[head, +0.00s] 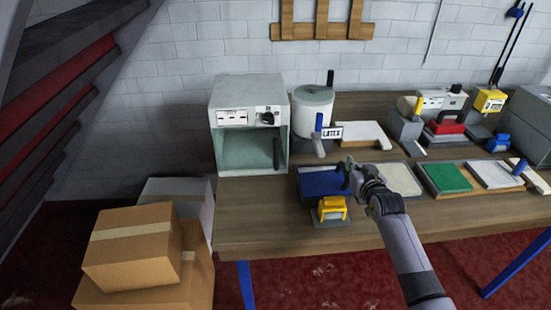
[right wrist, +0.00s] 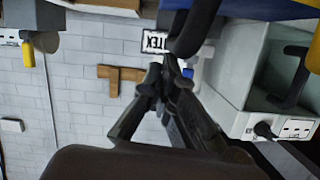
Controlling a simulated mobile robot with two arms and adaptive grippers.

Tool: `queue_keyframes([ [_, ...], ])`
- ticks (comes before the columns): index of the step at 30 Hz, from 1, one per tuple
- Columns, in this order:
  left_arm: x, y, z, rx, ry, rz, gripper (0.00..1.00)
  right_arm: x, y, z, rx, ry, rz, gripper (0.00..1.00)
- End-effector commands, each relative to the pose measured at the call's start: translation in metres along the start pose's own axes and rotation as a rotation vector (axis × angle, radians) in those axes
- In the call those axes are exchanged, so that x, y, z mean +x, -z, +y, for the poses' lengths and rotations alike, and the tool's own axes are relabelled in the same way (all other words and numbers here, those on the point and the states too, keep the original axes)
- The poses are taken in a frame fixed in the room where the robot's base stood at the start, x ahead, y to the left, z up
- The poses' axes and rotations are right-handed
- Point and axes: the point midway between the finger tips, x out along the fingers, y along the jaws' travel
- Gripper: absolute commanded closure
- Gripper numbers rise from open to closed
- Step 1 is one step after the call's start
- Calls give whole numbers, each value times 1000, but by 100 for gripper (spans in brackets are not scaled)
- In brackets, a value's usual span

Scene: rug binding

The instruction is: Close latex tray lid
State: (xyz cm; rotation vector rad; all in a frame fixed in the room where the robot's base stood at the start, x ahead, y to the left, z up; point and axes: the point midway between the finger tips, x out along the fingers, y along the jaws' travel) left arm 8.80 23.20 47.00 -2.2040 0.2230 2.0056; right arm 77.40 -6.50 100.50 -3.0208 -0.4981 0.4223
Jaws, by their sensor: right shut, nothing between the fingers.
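A flat blue panel in a dark frame (head: 318,184) lies on the bench below the LATEX sign (head: 332,132). I cannot tell whether the blue is the tray's lid or its inside. My right gripper (head: 348,168) is shut and empty at the panel's right side; contact with it is unclear. In the right wrist view the fingertips (right wrist: 163,70) are together, close to a dark curved piece (right wrist: 192,30). A blue edge (right wrist: 272,8) shows at the top there, and the LATEX sign (right wrist: 156,42) is behind. My left gripper is not in view.
A yellow tool (head: 333,209) stands in front of the blue panel. A pale tray (head: 405,173) lies to its right, partly behind my arm. A white open-fronted cabinet (head: 248,92) and a white pot (head: 313,110) stand behind. Cardboard boxes (head: 133,245) are left of the bench.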

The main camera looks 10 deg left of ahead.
Motion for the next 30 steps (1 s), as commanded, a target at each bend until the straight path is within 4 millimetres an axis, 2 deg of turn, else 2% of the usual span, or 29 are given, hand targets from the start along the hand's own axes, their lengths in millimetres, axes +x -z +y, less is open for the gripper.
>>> queue_keyframes([
  [8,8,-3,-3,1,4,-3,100,3,-10,0,-3,-1,-1,100],
  [30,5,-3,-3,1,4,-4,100,2,-7,0,-4,-1,0,100],
])
